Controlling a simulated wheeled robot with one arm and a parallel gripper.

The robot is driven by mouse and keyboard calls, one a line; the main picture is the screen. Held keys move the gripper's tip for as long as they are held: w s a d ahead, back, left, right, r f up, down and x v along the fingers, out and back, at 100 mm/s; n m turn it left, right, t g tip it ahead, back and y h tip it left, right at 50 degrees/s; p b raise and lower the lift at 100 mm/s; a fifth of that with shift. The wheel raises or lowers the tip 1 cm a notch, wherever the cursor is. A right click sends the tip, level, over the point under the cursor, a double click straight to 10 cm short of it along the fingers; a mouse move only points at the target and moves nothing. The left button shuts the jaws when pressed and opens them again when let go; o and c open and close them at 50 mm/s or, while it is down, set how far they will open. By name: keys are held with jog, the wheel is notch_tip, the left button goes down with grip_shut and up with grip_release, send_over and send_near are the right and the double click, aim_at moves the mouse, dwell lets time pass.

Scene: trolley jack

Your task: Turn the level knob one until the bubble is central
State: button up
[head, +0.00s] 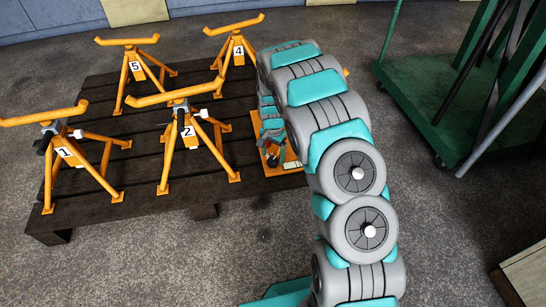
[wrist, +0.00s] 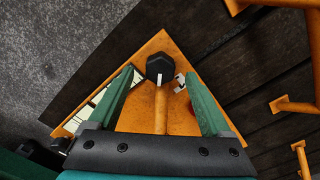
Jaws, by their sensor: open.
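A black knob (wrist: 160,66) with a white pointer mark sits on an orange post over an orange triangular plate (wrist: 160,42). My gripper (wrist: 159,76) is open, its two green fingers on either side of the knob and post with gaps showing. A pale strip with dark marks (wrist: 92,104), possibly the level, lies at the plate's left edge, partly hidden by the left finger. No bubble can be made out. In the head view the orange plate (head: 288,180) is mostly hidden behind my arm, and a pale strip shows on its near edge.
The plate rests on a dark wooden pallet (head: 105,215). Orange stands numbered 1 (head: 64,152), 2 (head: 187,131), 5 (head: 136,66) and 4 (head: 239,51) stand left of my arm. A green trolley (head: 430,100) is at the right. Grey floor in front is clear.

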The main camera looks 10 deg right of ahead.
aim_at(273, 160)
notch_tip(273, 160, up, 6)
jog(key=shift+f, duration=0.1)
dwell(0.5)
